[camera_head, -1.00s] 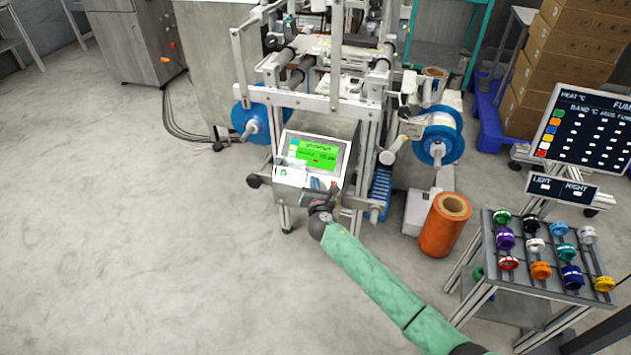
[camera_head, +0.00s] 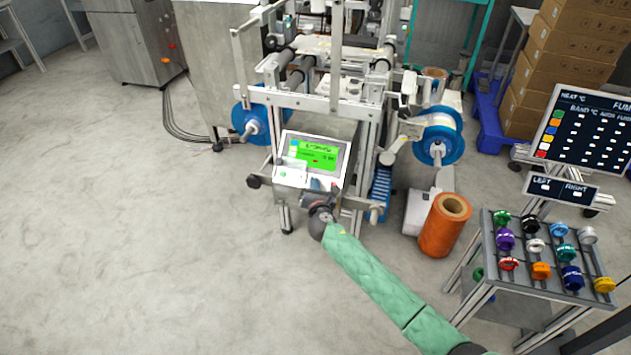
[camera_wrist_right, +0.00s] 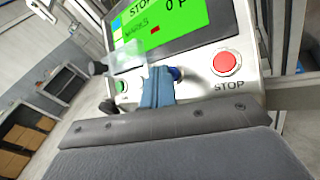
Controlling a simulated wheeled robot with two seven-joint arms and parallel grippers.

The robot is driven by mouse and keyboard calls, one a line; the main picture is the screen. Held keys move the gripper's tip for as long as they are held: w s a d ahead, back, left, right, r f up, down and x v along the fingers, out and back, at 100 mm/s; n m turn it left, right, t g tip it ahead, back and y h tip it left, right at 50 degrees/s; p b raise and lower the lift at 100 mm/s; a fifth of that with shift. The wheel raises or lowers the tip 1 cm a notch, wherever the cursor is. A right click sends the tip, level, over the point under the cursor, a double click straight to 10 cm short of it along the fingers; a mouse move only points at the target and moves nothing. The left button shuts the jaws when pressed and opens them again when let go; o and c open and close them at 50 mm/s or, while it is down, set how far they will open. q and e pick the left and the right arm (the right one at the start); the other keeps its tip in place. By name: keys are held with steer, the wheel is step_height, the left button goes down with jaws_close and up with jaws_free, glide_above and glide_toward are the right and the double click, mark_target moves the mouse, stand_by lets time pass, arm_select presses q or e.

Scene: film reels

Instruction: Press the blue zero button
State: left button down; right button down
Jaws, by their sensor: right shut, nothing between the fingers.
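The control panel (camera_head: 341,172) with a green screen (camera_head: 318,157) is mounted on the front of the machine. In the right wrist view, the screen (camera_wrist_right: 160,22) shows partly cut-off text. A blue button (camera_wrist_right: 178,74) sits below it, partly hidden behind my right gripper (camera_wrist_right: 158,85). The shut, empty fingers are at its left side; I cannot tell whether they touch it. A red button (camera_wrist_right: 227,63) marked STOP is to its right, and a green button (camera_wrist_right: 121,87) to its left. In the head view, my right gripper (camera_head: 316,185) is at the panel's lower part. My left gripper is out of view.
An orange roll (camera_head: 438,232) stands on the floor right of the machine. A rack (camera_head: 487,262) of colored spools and a dark display board (camera_head: 585,130) are farther right. Blue reels (camera_head: 438,140) hang at the machine's side. The floor at left is clear.

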steer(key=shift+s+r, duration=0.25)
steer(key=s+r+p, duration=0.2)
steer(key=s+a+r+p, duration=0.1)
steer(key=s+r+p, duration=0.1)
steer(key=p, duration=0.1)
steer(key=shift+a+r, duration=0.1)
steer(key=shift+a, duration=0.1)
stand_by(0.6)
stand_by(0.6)
